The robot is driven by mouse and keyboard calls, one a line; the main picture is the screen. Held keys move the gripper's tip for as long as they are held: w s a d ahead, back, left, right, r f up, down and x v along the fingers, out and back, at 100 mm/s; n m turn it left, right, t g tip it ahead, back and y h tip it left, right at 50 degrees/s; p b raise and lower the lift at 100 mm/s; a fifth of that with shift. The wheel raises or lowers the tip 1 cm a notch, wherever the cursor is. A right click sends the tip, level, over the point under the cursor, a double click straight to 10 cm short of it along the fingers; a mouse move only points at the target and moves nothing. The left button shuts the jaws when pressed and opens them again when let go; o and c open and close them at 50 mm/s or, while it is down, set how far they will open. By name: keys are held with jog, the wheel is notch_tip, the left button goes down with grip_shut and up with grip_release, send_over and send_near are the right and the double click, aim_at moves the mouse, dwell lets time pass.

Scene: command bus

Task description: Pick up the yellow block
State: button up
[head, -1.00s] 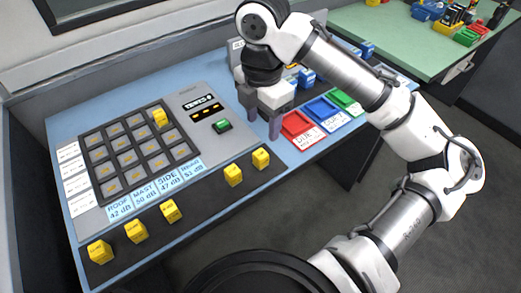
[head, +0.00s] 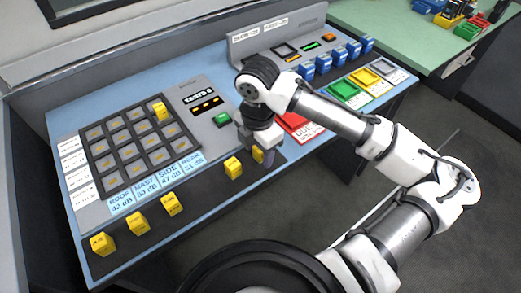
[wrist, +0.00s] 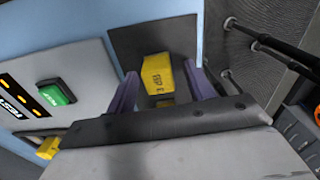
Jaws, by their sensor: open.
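My gripper (head: 259,151) is open over the right end of the dark strip along the console's front edge. In the wrist view its two purple fingers (wrist: 160,98) stand apart, with a yellow block (wrist: 157,75) showing between and beyond them. The block has dark lettering on its side. In the head view this yellow block (head: 257,154) is partly hidden by my gripper. Another yellow block (head: 233,168) stands just to its left. I cannot tell whether a finger touches the block.
More yellow blocks (head: 172,204) stand further left on the dark strip (head: 205,187). One yellow block (head: 160,111) sits in the button grid (head: 128,158). Red, green and yellow trays and several blue blocks (head: 323,64) are to the right.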

jog(key=shift+c, duration=0.3)
jog(key=c, duration=1)
notch_tip(320, 180, up, 20)
jog(key=shift+r, duration=0.1)
